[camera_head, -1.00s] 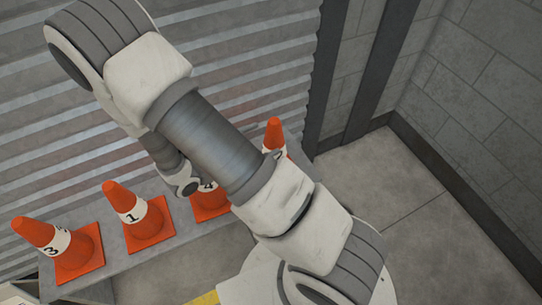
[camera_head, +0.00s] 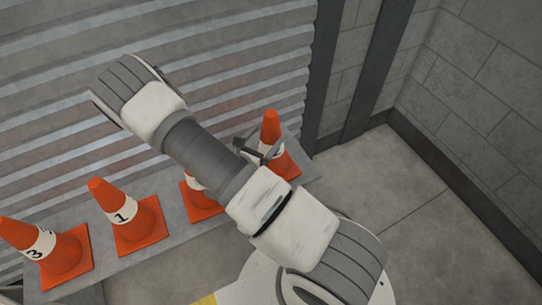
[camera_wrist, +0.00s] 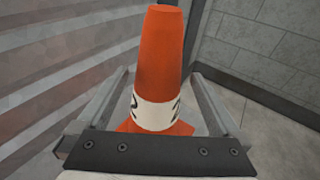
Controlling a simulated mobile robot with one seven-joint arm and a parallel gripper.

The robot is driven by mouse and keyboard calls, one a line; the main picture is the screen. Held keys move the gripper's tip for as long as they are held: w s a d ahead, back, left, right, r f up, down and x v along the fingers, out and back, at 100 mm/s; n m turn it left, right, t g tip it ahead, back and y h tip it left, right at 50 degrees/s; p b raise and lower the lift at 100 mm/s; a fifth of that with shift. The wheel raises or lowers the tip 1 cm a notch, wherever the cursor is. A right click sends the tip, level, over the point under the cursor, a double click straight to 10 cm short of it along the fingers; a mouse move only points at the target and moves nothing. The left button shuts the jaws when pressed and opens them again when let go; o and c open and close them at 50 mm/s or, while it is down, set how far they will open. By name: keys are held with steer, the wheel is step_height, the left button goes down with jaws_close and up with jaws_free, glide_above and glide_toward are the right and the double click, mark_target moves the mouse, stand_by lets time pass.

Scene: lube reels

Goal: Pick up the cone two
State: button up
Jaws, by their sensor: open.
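Cone two is the orange cone (camera_head: 271,127) at the right end of the row in the head view. It stands upright on a grey ledge (camera_head: 190,238). In the wrist view cone two (camera_wrist: 164,50) fills the middle, with part of a dark "2" on its white band. My gripper (camera_head: 258,147) is at this cone in the head view, partly hidden behind my arm. In the wrist view my gripper (camera_wrist: 158,76) is open, with one finger on each side of the cone. Whether either finger touches it cannot be told.
Cone three (camera_head: 62,255), cone one (camera_head: 140,222) and another cone (camera_head: 203,205), partly hidden by my arm, stand to the left on the ledge. A corrugated wall (camera_head: 230,40) rises behind. Open floor (camera_head: 375,185) lies to the right, before a block wall (camera_head: 480,80).

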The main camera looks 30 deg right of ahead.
steer(key=shift+r+b+x, duration=0.1)
steer(key=shift+b+x, duration=0.4)
steer(key=shift+x, duration=1.3)
steer(key=shift+r+b+x, duration=0.15)
steer(key=shift+b+x, duration=0.35)
steer(key=shift+x, duration=1.3)
steer(key=shift+w, duration=0.1)
steer(key=shift+c, duration=0.3)
jaws_close()
